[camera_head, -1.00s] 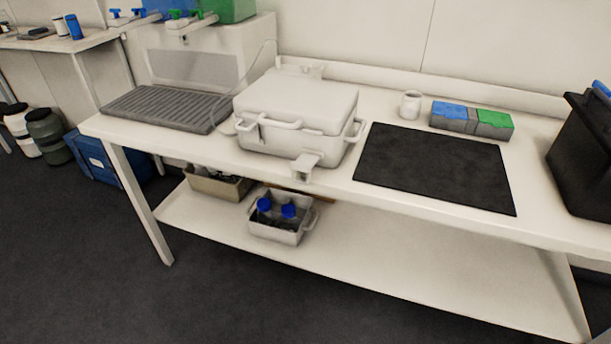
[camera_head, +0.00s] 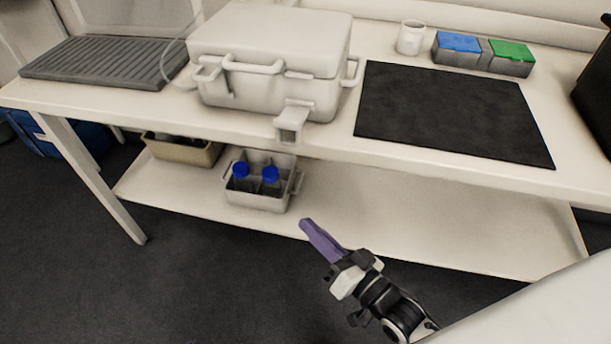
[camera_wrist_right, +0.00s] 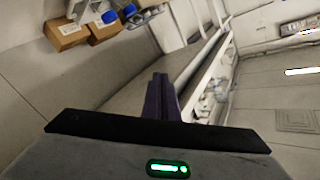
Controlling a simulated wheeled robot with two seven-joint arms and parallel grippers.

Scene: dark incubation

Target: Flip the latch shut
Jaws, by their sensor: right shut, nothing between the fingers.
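The white incubator box (camera_head: 262,75) stands on the bench with its lid down. At its front right a latch (camera_head: 294,117) sticks outward, away from the body, over the bench's front edge. A second latch piece (camera_head: 228,80) at the front left hangs close to the body. My right gripper (camera_head: 306,225) has purple fingers, shut and empty, in front of the bench and below the top, apart from the box. Its fingers also show in the right wrist view (camera_wrist_right: 162,88). My left gripper is not in view.
A black mat (camera_head: 450,110) lies right of the box, with a white cup (camera_head: 411,38) and a blue-and-green block (camera_head: 483,54) behind it. A ribbed grey tray (camera_head: 100,62) lies left. The lower shelf holds a bin (camera_head: 258,195) with blue-capped bottles.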

